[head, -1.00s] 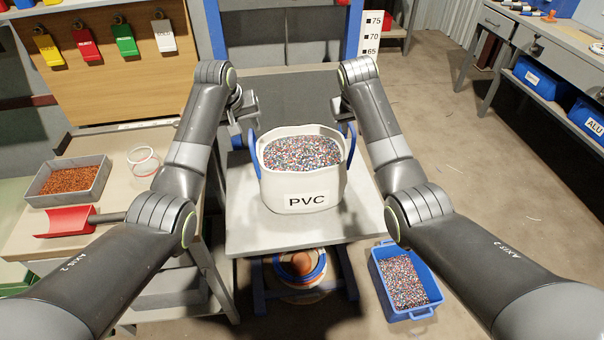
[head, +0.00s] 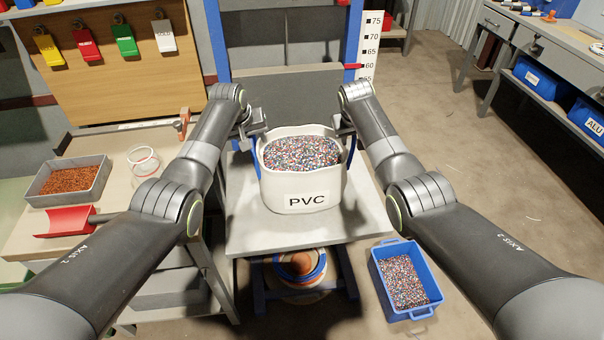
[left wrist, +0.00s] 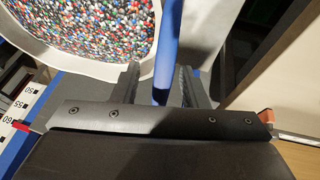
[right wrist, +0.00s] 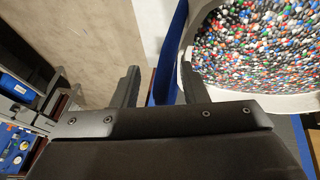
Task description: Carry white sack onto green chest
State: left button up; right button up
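The white sack (head: 306,200), lettered PVC and full of mixed coloured granules, stands upright on a grey platform (head: 258,236). It has a blue strap on each side. My left gripper (head: 252,134) is at its left strap. In the left wrist view, the strap (left wrist: 166,50) passes between the parted fingers (left wrist: 158,88). My right gripper (head: 343,128) is at the right strap. In the right wrist view, the strap (right wrist: 170,55) lies between the open fingers (right wrist: 158,88), nearer the sack-side finger. I cannot clearly make out a green chest.
A blue crate (head: 379,271) of granules stands on the floor to the right of the platform.

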pick_arm(q)
jog(key=shift+c, duration=0.3)
pick_arm(e)
jog(key=shift+c, duration=0.3)
pick_arm(q)
grip_shut()
pick_arm(e)
grip_shut()
dwell(0.4)
pick_arm(q)
jog(key=shift+w+r, duration=0.1)
jog(key=shift+r, duration=0.05)
pick_arm(e)
jog(key=shift+w+r, duration=0.1)
jog(key=shift+r, duration=0.1)
